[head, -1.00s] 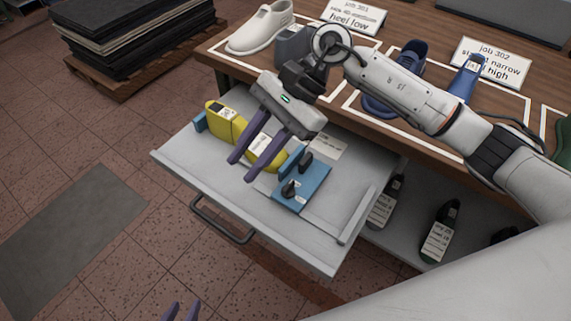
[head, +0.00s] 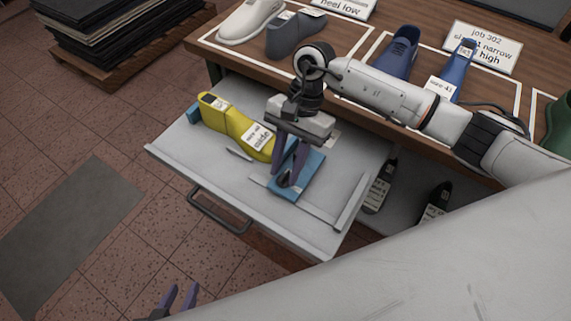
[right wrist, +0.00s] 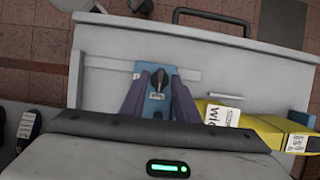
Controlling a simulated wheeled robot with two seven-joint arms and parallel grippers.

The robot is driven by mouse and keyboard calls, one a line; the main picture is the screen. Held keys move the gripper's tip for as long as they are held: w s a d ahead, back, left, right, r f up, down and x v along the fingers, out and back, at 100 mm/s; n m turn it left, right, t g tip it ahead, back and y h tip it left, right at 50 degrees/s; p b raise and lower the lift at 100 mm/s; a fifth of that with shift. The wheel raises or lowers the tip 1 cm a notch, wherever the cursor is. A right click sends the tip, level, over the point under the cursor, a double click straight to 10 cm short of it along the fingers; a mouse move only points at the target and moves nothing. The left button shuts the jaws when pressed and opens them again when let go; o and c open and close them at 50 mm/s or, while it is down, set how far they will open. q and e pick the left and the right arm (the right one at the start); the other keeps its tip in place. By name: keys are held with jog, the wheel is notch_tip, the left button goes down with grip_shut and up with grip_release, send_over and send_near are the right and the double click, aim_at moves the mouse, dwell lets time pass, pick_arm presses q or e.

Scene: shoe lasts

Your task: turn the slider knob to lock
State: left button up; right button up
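The slider knob (head: 284,181) is a small dark knob on a blue slider block (head: 313,184) in the open grey drawer. In the right wrist view the knob (right wrist: 157,77) shows between my fingers, above a small label too small to read. My right gripper (head: 287,174) points down over the block, its purple fingers apart on either side of the knob; I cannot tell if they touch it. A yellow shoe last (head: 233,122) with white labels lies in the drawer, left of the block. My left gripper (head: 181,297) is open and empty at the bottom edge.
The drawer (head: 205,165) has a dark front handle (head: 220,212). The wooden bench top (head: 345,88) behind holds several shoe lasts and job cards. Dark lasts stand on a shelf (head: 400,211) right of the drawer. The drawer's front part is mostly clear.

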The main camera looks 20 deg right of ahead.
jog(key=shift+a+f, duration=0.1)
jog(key=shift+f, duration=0.15)
jog(key=shift+c, duration=0.3)
grip_shut()
